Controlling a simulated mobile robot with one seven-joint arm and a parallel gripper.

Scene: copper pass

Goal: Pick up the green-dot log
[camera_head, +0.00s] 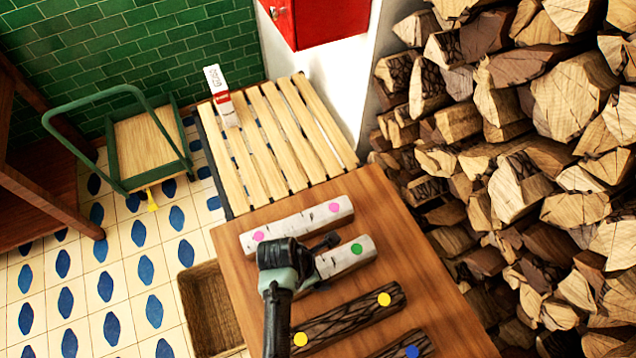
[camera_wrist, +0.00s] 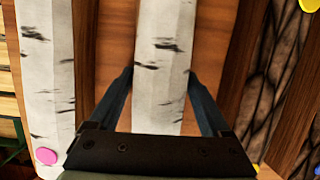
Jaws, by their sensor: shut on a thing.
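The green-dot log (camera_head: 345,258) is a pale birch log with dark flecks and a green dot near its right end. It lies across the wooden table (camera_head: 395,230), and whether it touches the top I cannot tell. My gripper (camera_head: 318,256) is above its left part and hides that end. In the wrist view the birch log (camera_wrist: 161,65) runs between the two fingers of my gripper (camera_wrist: 160,85), which is shut on it. The green dot is out of the wrist view.
A pink-dot birch log (camera_head: 300,222) lies just behind, also in the wrist view (camera_wrist: 46,75). Dark-bark logs with yellow dots (camera_head: 350,318) and a blue dot (camera_head: 405,348) lie in front. Slatted rack (camera_head: 270,140), green cart (camera_head: 145,145) and stacked firewood (camera_head: 520,190) surround the table.

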